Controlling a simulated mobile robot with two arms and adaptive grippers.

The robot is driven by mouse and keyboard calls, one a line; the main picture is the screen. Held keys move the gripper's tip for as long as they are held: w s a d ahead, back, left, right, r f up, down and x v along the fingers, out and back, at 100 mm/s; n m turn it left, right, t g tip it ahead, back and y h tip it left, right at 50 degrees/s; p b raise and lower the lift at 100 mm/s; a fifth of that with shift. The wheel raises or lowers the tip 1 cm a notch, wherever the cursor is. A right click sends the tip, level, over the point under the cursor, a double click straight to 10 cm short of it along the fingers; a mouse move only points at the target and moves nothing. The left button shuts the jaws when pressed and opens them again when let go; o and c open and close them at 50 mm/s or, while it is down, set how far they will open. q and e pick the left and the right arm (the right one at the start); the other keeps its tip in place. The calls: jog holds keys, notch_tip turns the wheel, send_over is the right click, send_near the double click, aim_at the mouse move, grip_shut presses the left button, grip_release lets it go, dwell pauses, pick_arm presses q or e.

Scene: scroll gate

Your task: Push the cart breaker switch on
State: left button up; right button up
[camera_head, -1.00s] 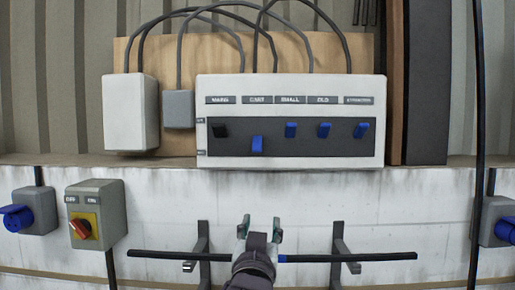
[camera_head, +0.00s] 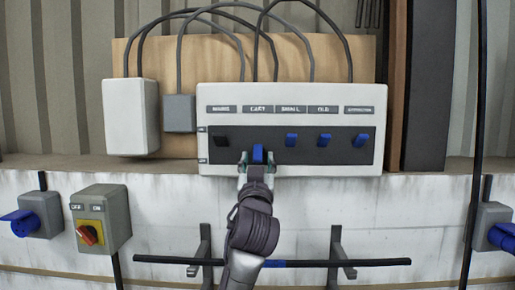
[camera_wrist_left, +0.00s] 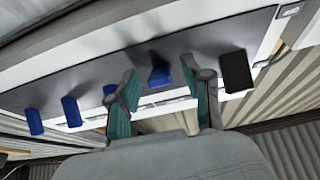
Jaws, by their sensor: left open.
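The cart breaker switch (camera_head: 257,153) is a blue lever under the CART label (camera_head: 258,109) on the white breaker box (camera_head: 370,168). It sits lower than the other levers in the row. My left gripper (camera_head: 257,166) is open, its greenish fingers on either side of the cart switch, from below. In the left wrist view the cart switch (camera_wrist_left: 159,73) shows between the two fingers of the left gripper (camera_wrist_left: 161,100), a little beyond them. I cannot tell whether a finger touches it. My right gripper is not in view.
The black mains lever (camera_head: 221,140) is just left of the cart switch, and the blue small lever (camera_head: 291,139) just right. A grey box with a red rotary switch (camera_head: 87,235) is at lower left. A dark horizontal bar (camera_head: 370,262) rests on brackets below.

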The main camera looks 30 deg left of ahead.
pick_arm(q)
jog(key=shift+w+a+r, duration=0.25)
jog(key=shift+w+a, duration=0.05)
jog(key=shift+w, duration=0.3)
grip_shut()
